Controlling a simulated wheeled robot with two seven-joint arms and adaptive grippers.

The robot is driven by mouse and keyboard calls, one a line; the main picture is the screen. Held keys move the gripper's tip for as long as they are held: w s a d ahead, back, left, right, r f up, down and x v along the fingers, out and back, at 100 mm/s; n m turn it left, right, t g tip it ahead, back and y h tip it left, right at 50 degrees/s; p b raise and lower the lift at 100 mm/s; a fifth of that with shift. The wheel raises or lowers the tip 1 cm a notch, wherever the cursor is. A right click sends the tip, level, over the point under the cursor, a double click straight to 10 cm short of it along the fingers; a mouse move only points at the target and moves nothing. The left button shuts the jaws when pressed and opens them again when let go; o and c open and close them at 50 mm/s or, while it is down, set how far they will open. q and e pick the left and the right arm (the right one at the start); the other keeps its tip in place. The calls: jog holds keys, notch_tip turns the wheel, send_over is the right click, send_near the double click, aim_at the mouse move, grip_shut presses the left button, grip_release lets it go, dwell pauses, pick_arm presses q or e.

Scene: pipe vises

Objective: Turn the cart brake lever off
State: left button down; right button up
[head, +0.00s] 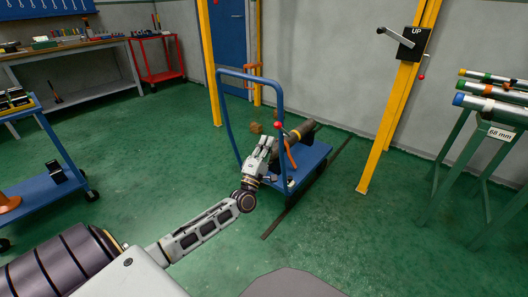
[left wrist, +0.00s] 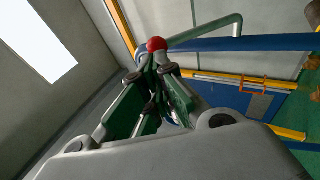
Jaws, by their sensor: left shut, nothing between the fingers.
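The blue cart (head: 310,165) stands on the green floor with its tall blue push handle (head: 222,110) at the near left side. A red ball knob (head: 278,125), likely the top of the brake lever, shows beside the handle; the lever's shaft is mostly hidden. My left gripper (head: 267,141) is inside the handle's frame, just below and left of the knob. In the left wrist view the closed fingertips (left wrist: 158,65) are right under the red knob (left wrist: 156,44), with nothing seen between them. Whether they touch it I cannot tell. My right gripper is out of view.
A dark pipe (head: 293,144) with an orange strap lies on the cart. A yellow post (head: 390,120) with an UP lever box (head: 405,43) stands to the right. A pipe rack (head: 490,135) is at far right, another blue cart (head: 45,185) at left. Open floor lies between.

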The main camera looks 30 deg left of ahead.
aim_at(283, 131)
pick_arm(q)
jog(key=b+x, duration=0.1)
jog(key=x, duration=0.2)
jog(key=shift+w+r, duration=0.15)
jog(key=shift+w, duration=0.05)
jog(key=shift+r+p, duration=0.1)
jog(key=shift+p, duration=0.35)
dwell(0.4)
jog(key=shift+w+r+p, duration=0.1)
jog(key=shift+r+p, duration=0.05)
jog(key=shift+p, duration=0.4)
jog(key=shift+r+p, duration=0.1)
jog(key=shift+p, duration=0.2)
